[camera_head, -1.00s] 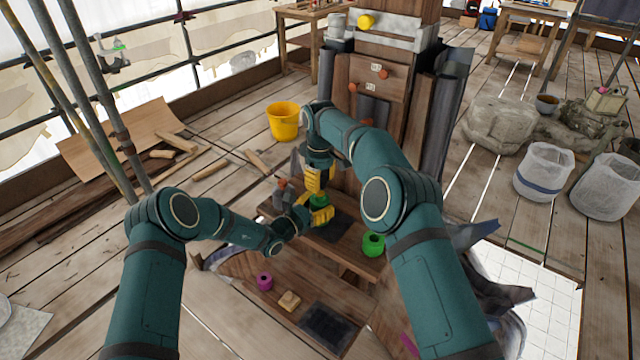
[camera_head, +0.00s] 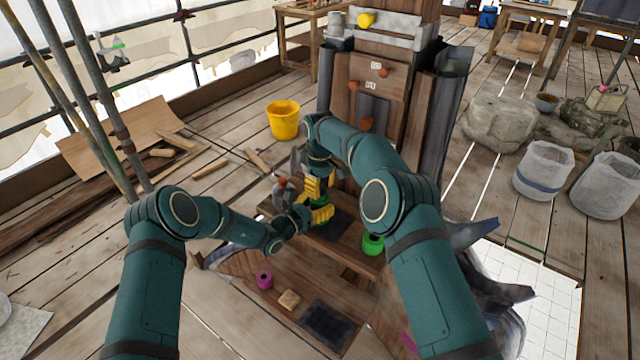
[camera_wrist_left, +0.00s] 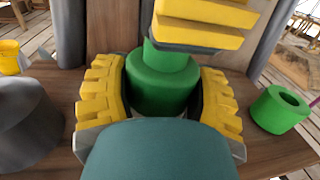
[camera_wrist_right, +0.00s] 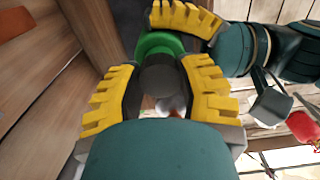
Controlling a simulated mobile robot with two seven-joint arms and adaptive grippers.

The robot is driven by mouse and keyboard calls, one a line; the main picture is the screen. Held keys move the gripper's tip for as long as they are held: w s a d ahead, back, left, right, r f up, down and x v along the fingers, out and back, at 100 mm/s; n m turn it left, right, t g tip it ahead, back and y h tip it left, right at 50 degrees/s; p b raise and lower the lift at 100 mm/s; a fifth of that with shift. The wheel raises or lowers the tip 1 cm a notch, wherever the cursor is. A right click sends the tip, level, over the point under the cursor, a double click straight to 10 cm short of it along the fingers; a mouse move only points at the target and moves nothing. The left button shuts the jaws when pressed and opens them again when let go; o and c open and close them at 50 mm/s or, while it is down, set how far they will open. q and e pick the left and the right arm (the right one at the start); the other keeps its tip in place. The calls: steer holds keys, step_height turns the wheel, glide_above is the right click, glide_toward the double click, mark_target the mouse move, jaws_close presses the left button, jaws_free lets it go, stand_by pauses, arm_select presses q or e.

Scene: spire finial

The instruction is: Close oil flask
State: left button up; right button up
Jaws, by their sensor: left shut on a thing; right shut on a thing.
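The green oil flask (camera_head: 319,200) stands upright on the wooden bench; its wide body and narrower neck show in the left wrist view (camera_wrist_left: 162,82). My left gripper (camera_head: 318,215) is shut around the flask's body from the side, a yellow finger on each side. My right gripper (camera_head: 316,188) points down from above and is shut on a dark grey round cap (camera_wrist_right: 160,78), right over the flask's neck. The right fingers hide the top of the neck in the left wrist view. I cannot tell whether the cap is seated.
A hollow green cylinder (camera_wrist_left: 280,108) stands right of the flask, and a grey can-like object (camera_wrist_left: 28,115) left of it. A magenta cylinder (camera_head: 264,280), a small tan block (camera_head: 289,300) and a dark plate (camera_head: 326,326) lie nearer on the lower board. A yellow bucket (camera_head: 283,120) stands behind.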

steer(key=shift+f, duration=0.8)
stand_by(0.4)
